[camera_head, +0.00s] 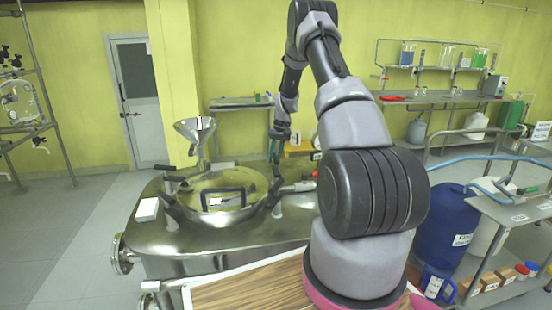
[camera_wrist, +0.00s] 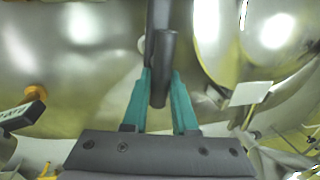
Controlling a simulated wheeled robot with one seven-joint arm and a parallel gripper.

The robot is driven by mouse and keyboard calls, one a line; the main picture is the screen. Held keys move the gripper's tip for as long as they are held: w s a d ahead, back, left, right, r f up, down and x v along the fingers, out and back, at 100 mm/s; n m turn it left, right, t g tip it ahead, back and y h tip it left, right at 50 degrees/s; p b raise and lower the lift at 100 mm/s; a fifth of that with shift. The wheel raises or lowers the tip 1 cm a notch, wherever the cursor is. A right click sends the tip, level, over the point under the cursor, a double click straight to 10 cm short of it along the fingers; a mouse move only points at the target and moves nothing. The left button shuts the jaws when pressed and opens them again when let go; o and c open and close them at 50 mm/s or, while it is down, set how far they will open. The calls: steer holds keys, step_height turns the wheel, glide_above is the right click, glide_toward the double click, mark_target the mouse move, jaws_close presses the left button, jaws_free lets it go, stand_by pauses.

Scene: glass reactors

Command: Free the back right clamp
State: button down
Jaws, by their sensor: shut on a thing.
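The metal reactor top (camera_head: 225,240) carries a round shiny lid (camera_head: 222,190) with a dark handle bar. Dark-handled clamps sit around its rim. The back right clamp (camera_wrist: 160,50) shows in the wrist view as a dark, upright-running handle at the centre. My gripper (camera_wrist: 161,98) has its teal fingers on both sides of this handle's end and is shut on it. In the head view my gripper (camera_head: 273,150) is at the lid's back right, small and partly hidden by the arm's wrist. The lower part of the clamp is hard to make out.
A metal funnel (camera_head: 196,135) stands at the back left of the reactor. A white box (camera_head: 147,209) lies on its left side. A blue drum (camera_head: 443,225) and a metal cart stand at the right. Open floor lies at the left.

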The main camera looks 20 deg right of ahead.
steer(key=shift+a+n+g, duration=0.2)
steer(key=shift+n+g, duration=0.05)
steer(key=shift+n, duration=0.85)
steer(key=shift+a+n+g, duration=0.15)
steer(key=shift+n+g, duration=0.1)
steer(key=shift+n, duration=0.85)
steer(key=shift+s, duration=0.1)
steer(key=c, duration=0.7)
jaws_free()
step_height(320, 180, up, 10)
steer(key=d, duration=0.2)
steer(key=shift+w+r, duration=0.2)
steer(key=shift+r, duration=0.05)
steer(key=shift+d, duration=0.1)
